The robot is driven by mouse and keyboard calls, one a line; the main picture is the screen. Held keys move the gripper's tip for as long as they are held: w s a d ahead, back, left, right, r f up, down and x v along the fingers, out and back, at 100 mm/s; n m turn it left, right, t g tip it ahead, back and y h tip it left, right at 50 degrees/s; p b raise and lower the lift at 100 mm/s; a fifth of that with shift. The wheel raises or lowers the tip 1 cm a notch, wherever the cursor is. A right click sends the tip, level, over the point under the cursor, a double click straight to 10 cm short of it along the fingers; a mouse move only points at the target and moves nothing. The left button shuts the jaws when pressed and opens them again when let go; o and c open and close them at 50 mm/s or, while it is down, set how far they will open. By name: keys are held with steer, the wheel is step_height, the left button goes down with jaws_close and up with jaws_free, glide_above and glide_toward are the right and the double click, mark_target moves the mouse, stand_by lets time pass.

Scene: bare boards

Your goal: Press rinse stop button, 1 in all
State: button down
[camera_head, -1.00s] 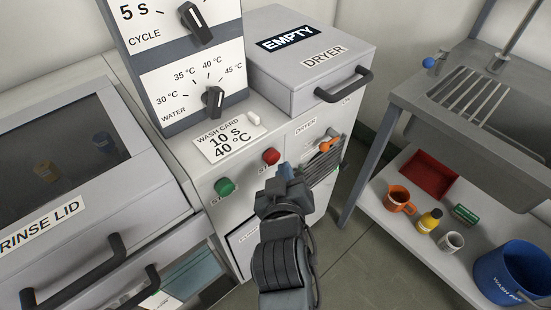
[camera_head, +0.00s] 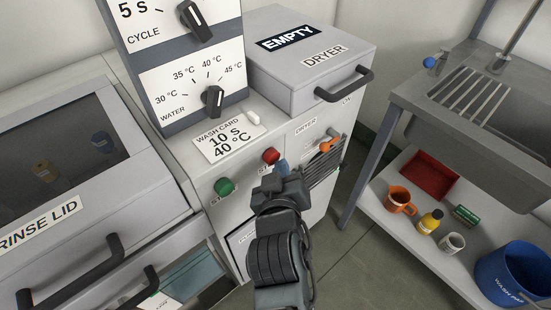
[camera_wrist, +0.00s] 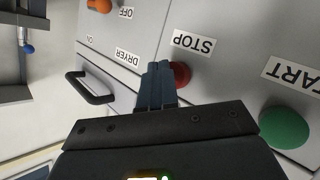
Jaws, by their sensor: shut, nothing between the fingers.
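The red stop button (camera_head: 270,156) sticks out of the front of the grey control cabinet in the head view. In the wrist view the red button (camera_wrist: 181,75) sits below the STOP label (camera_wrist: 192,43), partly hidden behind my fingers. The green start button (camera_head: 224,187) is to its left on the same panel; it also shows in the wrist view (camera_wrist: 284,127). My gripper (camera_head: 283,168) is shut and empty. Its blue-grey fingertips (camera_wrist: 157,70) are right beside the red button; I cannot tell whether they touch it.
The dryer drawer (camera_head: 315,75) with its handle is above right. An orange knob (camera_head: 326,146) and a wire rack are right of the stop button. The rinse lid (camera_head: 60,190) is at left. A sink bench (camera_head: 415,95) with mugs below stands at right.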

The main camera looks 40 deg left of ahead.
steer(key=shift+a, duration=0.2)
stand_by(0.4)
steer(key=shift+d, duration=0.15)
steer(key=shift+s+d+p, duration=0.1)
steer(key=shift+d+p, duration=0.4)
steer(key=shift+d, duration=0.2)
steer(key=shift+d, duration=0.1)
steer(key=shift+s+d+p, duration=0.15)
steer(key=shift+d+p, duration=1.7)
steer(key=shift+d, duration=0.55)
